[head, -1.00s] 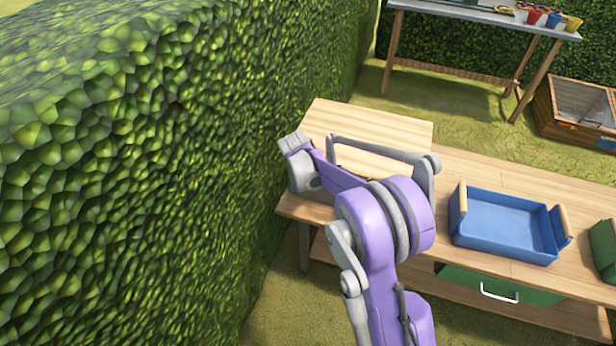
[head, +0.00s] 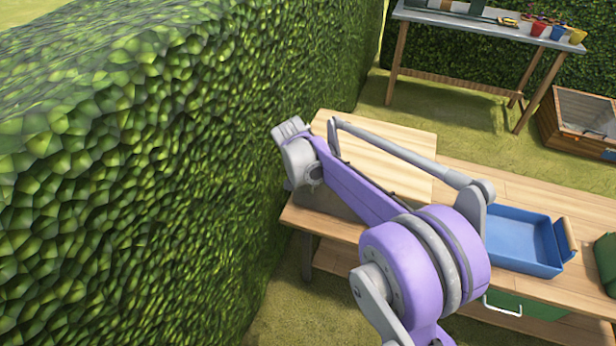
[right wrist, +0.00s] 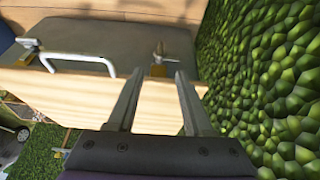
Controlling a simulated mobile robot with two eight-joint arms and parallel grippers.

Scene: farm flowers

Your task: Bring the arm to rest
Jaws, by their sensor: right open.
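One of my purple and grey arms reaches up from the bottom of the head view, bends at a large elbow joint, and runs left to an end near the hedge. No gripper fingers show there. In the right wrist view my right gripper (right wrist: 157,82) is open, with its two grey fingers apart and nothing between them. Beyond the fingers are a light wooden edge (right wrist: 60,95), a white handle (right wrist: 80,62) and a grey surface. My left gripper is not in view.
A tall hedge (head: 150,170) stands close on the left; it also fills the right of the wrist view (right wrist: 265,80). A wooden table (head: 585,205) holds a blue tray (head: 520,262). A workbench (head: 470,22) with small pots and a wooden cold frame (head: 553,125) stand behind.

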